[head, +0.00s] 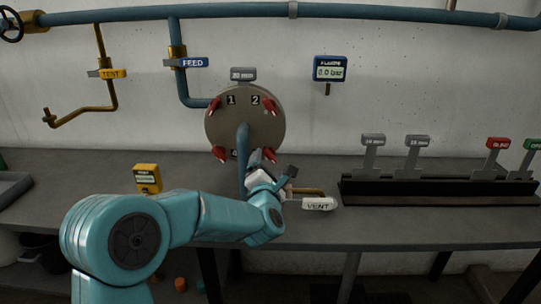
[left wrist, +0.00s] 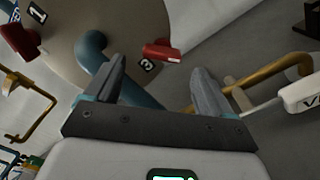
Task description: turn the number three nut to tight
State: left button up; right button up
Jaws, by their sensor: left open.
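The round flange plate (head: 245,115) stands against the back wall with red nuts around its rim and numbers 1 (head: 231,100) and 2 (head: 255,100) at its top. In the left wrist view, the number 3 label (left wrist: 147,66) sits beside a red nut (left wrist: 162,52) on the plate's edge. My right gripper is not in view.
A blue pipe (head: 243,155) runs down from the plate's middle, close to my left gripper. A white VENT handle (head: 319,204) on a brass pipe is just right of it. A dark rack (head: 440,190) with tagged items stands right. A yellow gauge (head: 147,178) stands left.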

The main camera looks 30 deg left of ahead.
aim_at(269, 158)
pick_arm(q)
jog(key=x, duration=0.6)
jog(key=shift+d+f+p, duration=0.1)
jog(key=shift+d+p, duration=0.05)
jog(key=shift+p, duration=0.25)
jog(key=c, duration=1.1)
